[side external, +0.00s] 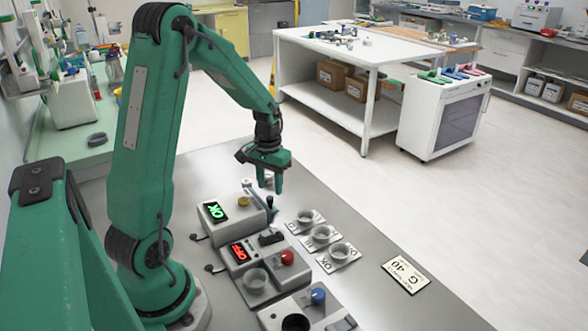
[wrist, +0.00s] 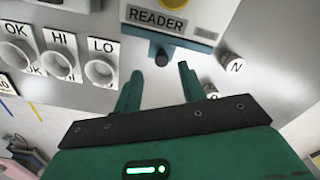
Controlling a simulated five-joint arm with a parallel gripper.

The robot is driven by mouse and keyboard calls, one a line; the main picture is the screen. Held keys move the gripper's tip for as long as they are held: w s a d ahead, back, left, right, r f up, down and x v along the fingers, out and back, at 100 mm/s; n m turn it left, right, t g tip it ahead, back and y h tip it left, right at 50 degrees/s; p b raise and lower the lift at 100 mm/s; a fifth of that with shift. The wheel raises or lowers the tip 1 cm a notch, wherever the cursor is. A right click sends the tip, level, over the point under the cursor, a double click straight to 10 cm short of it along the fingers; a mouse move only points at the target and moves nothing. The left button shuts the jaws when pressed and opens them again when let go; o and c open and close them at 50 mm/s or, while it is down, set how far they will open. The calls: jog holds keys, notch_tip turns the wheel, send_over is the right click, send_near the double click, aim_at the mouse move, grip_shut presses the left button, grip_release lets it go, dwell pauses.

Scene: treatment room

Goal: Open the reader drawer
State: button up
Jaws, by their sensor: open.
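The reader (side external: 232,218) is a grey box with a green display and a yellow button, on the grey bench. In the wrist view its READER label (wrist: 157,18) shows at the top. Below the label is the drawer front (wrist: 190,44), a blue-grey strip with a dark round knob (wrist: 161,57). The drawer looks closed against the box. My gripper (side external: 270,188) is open and empty, above the reader's front end. In the wrist view my gripper (wrist: 160,68) has its fingertips on either side of the knob, apart from it; their depth relative to it is unclear.
Labelled cups OK (wrist: 16,55), HI (wrist: 57,65) and LO (wrist: 101,70) stand beside the reader. A vial marked N (wrist: 232,63) stands on its other side. A device with a red display (side external: 240,254) sits nearer the camera. The bench by the G 40 card (side external: 405,276) is clear.

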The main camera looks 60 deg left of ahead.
aim_at(271, 197)
jog(key=shift+a+f, duration=0.1)
jog(key=shift+f, duration=1.95)
jog(key=shift+c, duration=0.4)
grip_shut()
